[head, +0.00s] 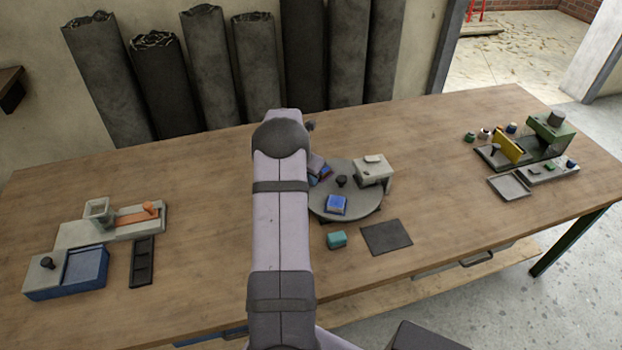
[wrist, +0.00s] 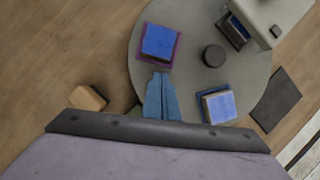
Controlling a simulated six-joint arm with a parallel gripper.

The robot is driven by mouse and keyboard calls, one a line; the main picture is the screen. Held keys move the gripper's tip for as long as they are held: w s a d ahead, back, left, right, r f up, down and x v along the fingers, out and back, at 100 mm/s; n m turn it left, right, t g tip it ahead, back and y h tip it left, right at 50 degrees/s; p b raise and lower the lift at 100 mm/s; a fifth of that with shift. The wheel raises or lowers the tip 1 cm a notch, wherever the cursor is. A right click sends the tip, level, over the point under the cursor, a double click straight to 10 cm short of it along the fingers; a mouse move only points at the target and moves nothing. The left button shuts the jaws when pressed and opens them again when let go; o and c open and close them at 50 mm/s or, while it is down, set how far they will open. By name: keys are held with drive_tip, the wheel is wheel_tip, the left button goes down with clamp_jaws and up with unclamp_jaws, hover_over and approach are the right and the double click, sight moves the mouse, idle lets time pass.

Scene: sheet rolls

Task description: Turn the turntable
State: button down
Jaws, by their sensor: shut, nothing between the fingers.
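The round grey turntable (head: 352,208) stands mid-table; it also fills the upper middle of the wrist view (wrist: 190,80). A black knob (wrist: 213,56) rises near its centre. A blue block with a purple-red edge (wrist: 160,42) and a blue block with a pale edge (wrist: 218,105) sit on the disc. A third dark-blue piece (wrist: 235,30) is partly under the pale housing (wrist: 262,18). My gripper (wrist: 160,76) is shut and empty, its tips over the disc just beside the purple-edged block. Whether they touch it I cannot tell. My arm largely hides the gripper in the head view.
A teal block (head: 337,240) and a dark mat (head: 386,237) lie in front of the turntable. A tan block (wrist: 88,97) lies beside it. A blue-grey station (head: 70,272) stands left, a green press (head: 552,135) right. Open tabletop lies between the turntable and press.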

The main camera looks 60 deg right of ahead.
drive_tip(key=shift+w+d+m, duration=0.15)
drive_tip(key=shift+d+m, duration=0.35)
drive_tip(key=shift+d, duration=0.25)
drive_tip(key=shift+a, duration=0.1)
drive_tip(key=shift+w+a, duration=0.15)
drive_tip(key=shift+a, duration=0.25)
drive_tip(key=a, duration=0.3)
drive_tip(key=shift+w+p, duration=0.4)
drive_tip(key=b+v, duration=0.2)
drive_tip(key=v, duration=0.8)
drive_tip(key=shift+w, duration=0.2)
drive_tip(key=shift+d+m, duration=0.1)
drive_tip(key=shift+m, duration=0.2)
